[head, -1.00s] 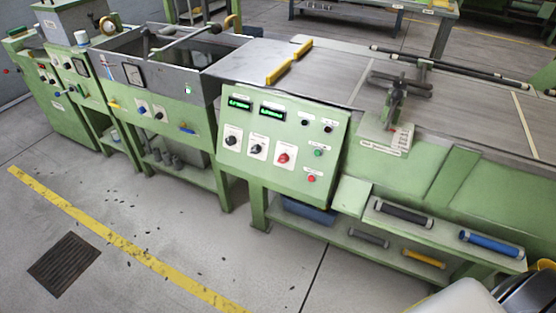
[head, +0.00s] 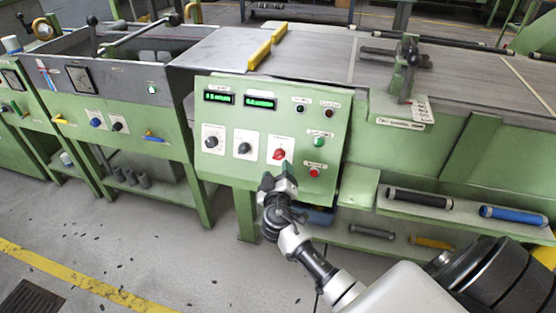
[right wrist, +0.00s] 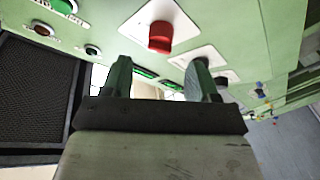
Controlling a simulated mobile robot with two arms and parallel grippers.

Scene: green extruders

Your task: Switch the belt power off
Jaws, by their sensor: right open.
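The green control panel (head: 327,120) carries two lit green displays, three knobs on white plates and several small buttons. The red knob (head: 280,154) is the rightmost of the three; it also shows in the right wrist view (right wrist: 160,37). A green button (head: 318,142) and a red button (head: 314,172) sit to its right. Labels are too small to read, so I cannot tell which control is the belt power. My right gripper (head: 277,184) is just below the red knob in the head view. In the right wrist view its fingers (right wrist: 160,80) are apart and empty, with the knob beyond them.
Two dark knobs (head: 213,142) (head: 245,148) are left of the red one. The grey belt (head: 320,50) runs behind the panel. A lower shelf to the right holds a black roller (head: 420,198) and a blue roller (head: 513,215). A dark meshed surface (right wrist: 35,95) shows in the wrist view.

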